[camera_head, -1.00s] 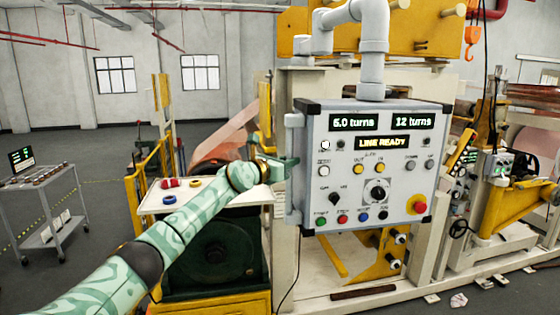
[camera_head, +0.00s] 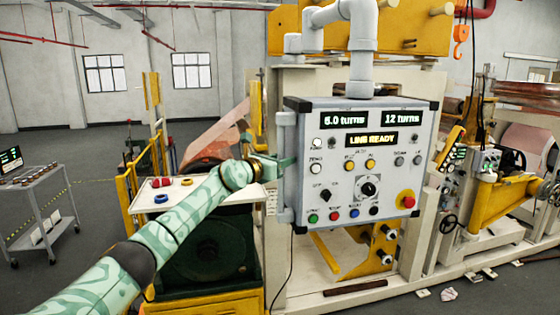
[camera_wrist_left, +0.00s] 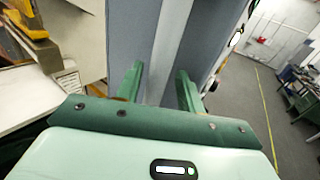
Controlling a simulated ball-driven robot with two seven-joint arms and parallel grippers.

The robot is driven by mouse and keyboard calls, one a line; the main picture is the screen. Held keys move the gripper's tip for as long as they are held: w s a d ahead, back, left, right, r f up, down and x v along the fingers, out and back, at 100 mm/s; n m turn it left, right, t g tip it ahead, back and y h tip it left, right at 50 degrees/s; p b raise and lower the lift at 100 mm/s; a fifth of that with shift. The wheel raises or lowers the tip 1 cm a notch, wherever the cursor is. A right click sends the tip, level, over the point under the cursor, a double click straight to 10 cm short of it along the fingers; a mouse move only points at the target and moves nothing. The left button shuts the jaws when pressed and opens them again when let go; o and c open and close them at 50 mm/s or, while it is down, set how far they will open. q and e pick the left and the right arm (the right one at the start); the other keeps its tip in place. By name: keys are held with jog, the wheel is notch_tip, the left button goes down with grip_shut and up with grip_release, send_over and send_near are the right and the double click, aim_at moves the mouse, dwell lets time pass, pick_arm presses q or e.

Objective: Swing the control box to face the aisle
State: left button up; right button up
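The control box (camera_head: 335,206) is a grey panel with black corners, lit displays, knobs and buttons. It hangs from a thick grey pipe arm (camera_head: 362,60), its front turned mostly toward my head camera. A pale upright handle bar (camera_head: 285,190) runs down its left edge. My left gripper (camera_head: 287,162) is at this bar, at upper-middle height. In the left wrist view, its two green fingers (camera_wrist_left: 160,85) stand apart on either side of the pale bar (camera_wrist_left: 172,40). A gap shows beside the left finger, so it looks not clamped. My right gripper is not in view.
A grey cart (camera_head: 40,200) stands far left on open floor. Yellow and white machine frames stand behind the box and to its right.

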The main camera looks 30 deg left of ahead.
pick_arm(q)
jog(key=shift+s+r, duration=0.1)
jog(key=s+a+b, duration=0.2)
jog(key=s+b, duration=0.2)
jog(key=s, duration=1.2)
jog(key=shift+a, duration=0.15)
